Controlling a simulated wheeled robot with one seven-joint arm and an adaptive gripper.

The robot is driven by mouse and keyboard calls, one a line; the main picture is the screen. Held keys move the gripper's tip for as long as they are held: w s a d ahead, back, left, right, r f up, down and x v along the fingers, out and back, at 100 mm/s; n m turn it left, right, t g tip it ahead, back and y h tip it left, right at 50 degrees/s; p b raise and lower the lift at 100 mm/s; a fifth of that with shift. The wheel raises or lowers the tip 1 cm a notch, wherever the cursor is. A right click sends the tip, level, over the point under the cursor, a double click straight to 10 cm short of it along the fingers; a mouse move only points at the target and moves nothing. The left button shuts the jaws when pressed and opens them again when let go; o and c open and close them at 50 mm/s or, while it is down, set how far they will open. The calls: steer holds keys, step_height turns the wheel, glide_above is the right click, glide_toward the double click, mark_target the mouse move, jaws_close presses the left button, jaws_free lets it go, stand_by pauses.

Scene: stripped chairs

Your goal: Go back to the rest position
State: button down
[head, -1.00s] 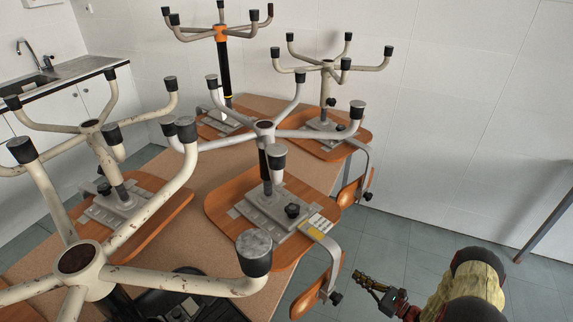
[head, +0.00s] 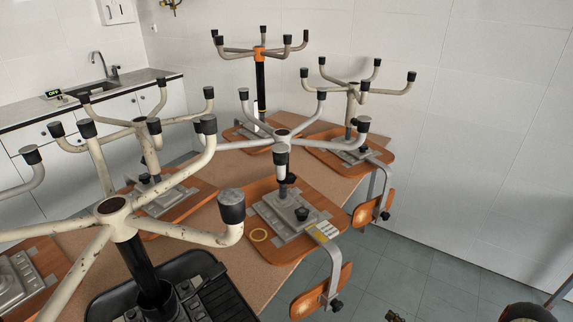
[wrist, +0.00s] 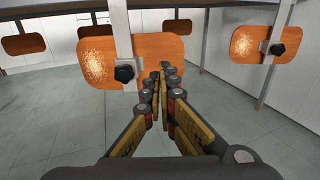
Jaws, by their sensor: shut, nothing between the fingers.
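My gripper (wrist: 164,72) is shut and empty in the wrist view, with its long yellow and dark fingers meeting at the tips. It points toward the space under the table edge, with an orange chair backrest (wrist: 138,58) just beyond it. I cannot tell whether the fingers touch anything there. In the head view only a small part of the gripper (head: 395,316) shows at the bottom edge, right of the chairs. The rest of it is cut off by the frame.
Several upturned chairs with star bases lie on the tan table (head: 222,166). A backrest (head: 321,290) overhangs its right edge. A sink counter (head: 110,89) stands back left. Open grey floor (head: 420,270) lies on the right.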

steer(key=s+a+f+n+g+y, duration=0.2)
steer(key=s+a+f+n+g, duration=0.1)
steer(key=s+a+g, duration=0.3)
steer(key=s+a+r+n+g+y, duration=0.1)
steer(key=s+a+r+n+g, duration=0.3)
steer(key=s+r+n, duration=0.15)
steer(key=s+r+n+g+h, duration=0.25)
steer(key=r+n+h, duration=0.2)
steer(key=r, duration=0.45)
steer(key=s+r+n+g+h+p, duration=0.1)
steer(key=s+r+n+h, duration=0.3)
steer(key=r, duration=0.5)
steer(key=s+r+n+g+h, duration=0.2)
steer(key=r+n, duration=0.3)
steer(key=r, duration=0.4)
steer(key=s+a+r+n+t+h, duration=0.1)
steer(key=s+a+r+n+t, duration=0.1)
steer(key=r, duration=0.8)
steer(key=s+a+r+n+t+h+p, duration=0.1)
steer(key=a+r+n+t+h, duration=0.1)
steer(key=a+r+n+t, duration=0.2)
steer(key=a+r, duration=0.3)
steer(key=r, duration=0.3)
steer(key=shift+s+n+t, duration=0.35)
steer(key=shift+s+n, duration=0.05)
steer(key=c, duration=2.6)
jaws_free()
steer(key=shift+a, duration=0.1)
